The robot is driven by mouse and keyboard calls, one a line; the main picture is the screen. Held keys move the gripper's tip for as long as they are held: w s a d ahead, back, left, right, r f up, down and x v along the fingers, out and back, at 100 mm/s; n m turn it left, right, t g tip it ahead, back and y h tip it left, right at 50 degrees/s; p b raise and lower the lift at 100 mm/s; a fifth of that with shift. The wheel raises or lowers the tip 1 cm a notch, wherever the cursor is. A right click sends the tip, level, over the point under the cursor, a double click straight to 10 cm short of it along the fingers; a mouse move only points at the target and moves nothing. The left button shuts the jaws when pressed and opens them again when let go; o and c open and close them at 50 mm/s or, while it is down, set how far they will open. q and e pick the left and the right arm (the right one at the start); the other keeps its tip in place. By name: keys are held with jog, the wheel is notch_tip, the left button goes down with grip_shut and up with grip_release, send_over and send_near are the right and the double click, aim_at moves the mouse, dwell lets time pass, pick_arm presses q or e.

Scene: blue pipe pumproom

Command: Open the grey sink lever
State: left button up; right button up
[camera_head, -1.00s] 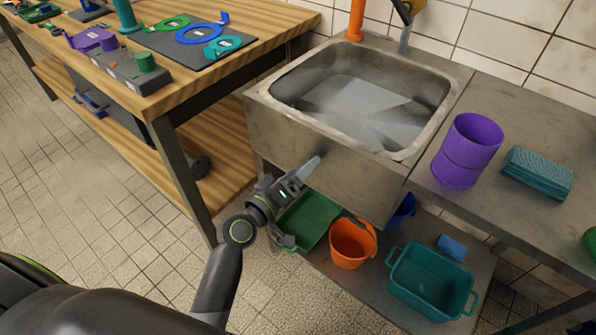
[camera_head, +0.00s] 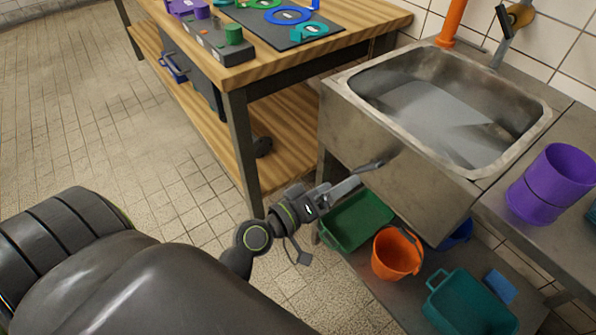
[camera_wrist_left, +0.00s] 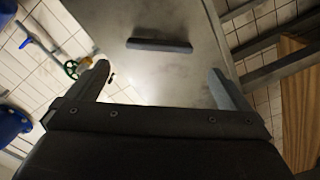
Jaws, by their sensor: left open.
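A grey lever-like bar (camera_wrist_left: 160,45) lies across the grey metal sink front in the left wrist view. In the head view a short dark bar, probably the same lever (camera_head: 371,165), shows against the front of the sink (camera_head: 350,125). My left gripper (camera_head: 356,182) is in front of and just below it. In the left wrist view its two fingers (camera_wrist_left: 162,75) are wide apart with nothing between them, and the bar lies ahead of the gap. Whether a finger touches the bar I cannot tell. My right gripper is not in view.
A green tray (camera_head: 358,220), an orange bucket (camera_head: 396,255) and a teal basket (camera_head: 470,305) stand on the shelf below the sink. A wooden workbench (camera_head: 300,60) stands left of the sink. A purple cup (camera_head: 550,185) is on the right counter. Floor at left is clear.

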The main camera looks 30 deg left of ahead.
pick_arm(q)
jog(key=b+v, duration=0.2)
jog(key=v, duration=0.7)
jog(key=shift+s, duration=0.2)
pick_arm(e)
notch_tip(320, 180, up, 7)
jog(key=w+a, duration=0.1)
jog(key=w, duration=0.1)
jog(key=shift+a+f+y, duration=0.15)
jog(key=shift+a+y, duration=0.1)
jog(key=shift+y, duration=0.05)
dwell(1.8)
